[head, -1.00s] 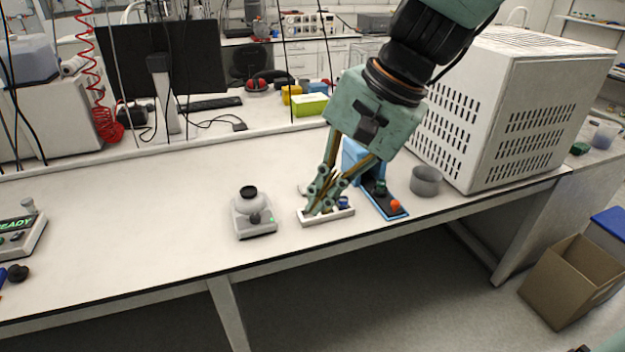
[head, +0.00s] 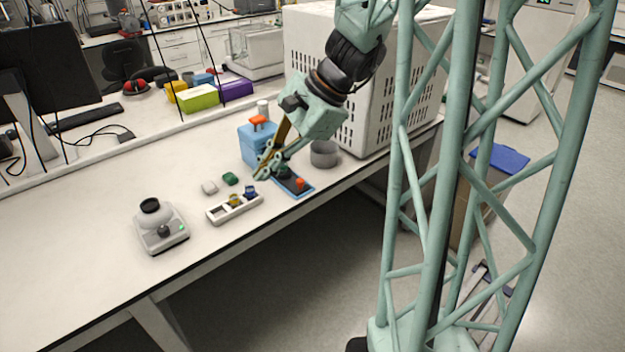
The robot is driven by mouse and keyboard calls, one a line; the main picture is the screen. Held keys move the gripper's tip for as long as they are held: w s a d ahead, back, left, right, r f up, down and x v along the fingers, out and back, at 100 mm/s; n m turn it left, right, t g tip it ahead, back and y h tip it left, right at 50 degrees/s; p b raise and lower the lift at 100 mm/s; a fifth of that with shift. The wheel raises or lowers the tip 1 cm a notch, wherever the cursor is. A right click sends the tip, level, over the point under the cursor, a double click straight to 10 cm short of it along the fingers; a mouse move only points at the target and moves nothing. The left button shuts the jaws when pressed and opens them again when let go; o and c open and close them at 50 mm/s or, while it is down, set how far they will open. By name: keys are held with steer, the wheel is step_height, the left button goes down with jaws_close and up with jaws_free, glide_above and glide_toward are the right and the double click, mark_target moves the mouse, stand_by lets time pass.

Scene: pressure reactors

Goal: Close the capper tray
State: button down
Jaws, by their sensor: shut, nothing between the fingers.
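The capper is a blue device (head: 255,150) with an orange knob on top, standing near the right end of the bench. Its dark, blue-edged tray (head: 306,191) sticks out from the capper toward the front edge. An orange knob (head: 300,183) sits at the tray's outer end. My gripper (head: 263,172) is shut and empty. Its fingers slant down in front of the capper, over or beside the tray's inner end, and hide part of both. Whether the fingers touch the tray, I cannot tell.
A white rack (head: 215,217) with small vials lies left of the tray. A green piece (head: 231,178) and a pale piece (head: 209,187) lie behind it. A grey cup (head: 324,155) and a large white box (head: 370,95) stand right. A scale (head: 163,236) stands left.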

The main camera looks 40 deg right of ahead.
steer(key=s+d+f+m+t+p, duration=0.1)
steer(key=d+f+m, duration=0.3)
steer(key=d, duration=0.4)
steer(key=s+d+f+m+t+h+p, duration=0.1)
steer(key=d+f+m, duration=0.3)
steer(key=d, duration=0.5)
steer(key=s+d+f+m+t+p, duration=0.1)
steer(key=d+f+m, duration=0.3)
steer(key=d, duration=0.5)
steer(key=shift+s+d+f+t+h, duration=0.25)
steer(key=shift+s+f+t+h, duration=0.1)
steer(key=shift+t+h, duration=0.05)
steer(key=shift+w+a+f, duration=0.1)
steer(key=b, duration=0.2)
glide_toward(303, 186)
steer(key=shift+d+x, duration=0.15)
steer(key=shift+x, duration=1.3)
steer(key=shift+d+x, duration=0.2)
steer(key=shift+x, duration=1.25)
steer(key=shift+w+f, duration=0.1)
